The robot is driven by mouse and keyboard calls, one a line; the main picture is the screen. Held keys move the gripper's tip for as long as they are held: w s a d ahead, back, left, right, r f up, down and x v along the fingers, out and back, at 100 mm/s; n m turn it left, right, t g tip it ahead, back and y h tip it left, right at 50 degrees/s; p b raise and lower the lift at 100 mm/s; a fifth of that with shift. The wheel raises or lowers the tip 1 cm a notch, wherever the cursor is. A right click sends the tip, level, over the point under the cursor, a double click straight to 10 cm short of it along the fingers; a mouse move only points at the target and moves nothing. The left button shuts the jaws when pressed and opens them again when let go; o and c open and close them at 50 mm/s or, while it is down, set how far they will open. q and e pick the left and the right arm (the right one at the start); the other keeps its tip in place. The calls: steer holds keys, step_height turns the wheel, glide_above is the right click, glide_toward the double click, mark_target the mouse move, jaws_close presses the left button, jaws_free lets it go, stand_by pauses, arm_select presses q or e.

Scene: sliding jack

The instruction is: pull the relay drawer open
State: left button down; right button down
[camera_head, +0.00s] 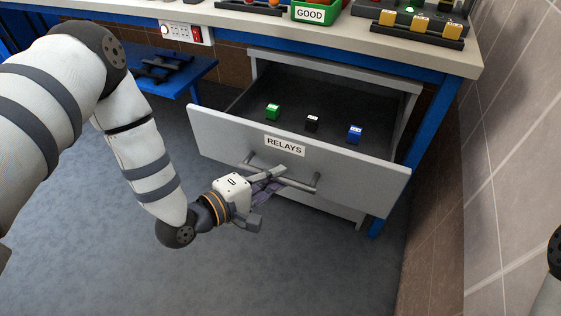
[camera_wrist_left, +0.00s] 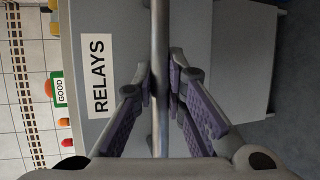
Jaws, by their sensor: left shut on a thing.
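The relay drawer (camera_head: 353,172) has a grey front with a "RELAYS" label (camera_head: 284,146) and stands pulled out from under the workbench. Inside it sit a green relay (camera_head: 273,111), a black relay (camera_head: 312,123) and a blue relay (camera_head: 355,134). My left gripper (camera_head: 275,176) is shut on the bar handle (camera_head: 300,184) of the drawer, near its left part. In the left wrist view, the finger pads (camera_wrist_left: 161,84) close on both sides of the handle bar (camera_wrist_left: 160,40). My right gripper is out of view.
The workbench top (camera_head: 340,37) carries a green "GOOD" bin (camera_head: 315,10) and a black rack with yellow blocks (camera_head: 408,23). A blue low shelf (camera_head: 190,72) stands at the left behind. A tiled wall (camera_head: 500,170) bounds the right. The floor (camera_head: 330,270) before the drawer is clear.

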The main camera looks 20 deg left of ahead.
arm_select(q)
steer(key=shift+s+a+p, duration=0.1)
steer(key=shift+s+p, duration=0.25)
steer(key=shift+s, duration=1.8)
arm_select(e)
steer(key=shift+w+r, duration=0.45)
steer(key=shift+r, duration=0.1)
arm_select(q)
steer(key=c, duration=1.6)
jaws_free()
steer(key=shift+s, duration=0.1)
steer(key=v, duration=1.2)
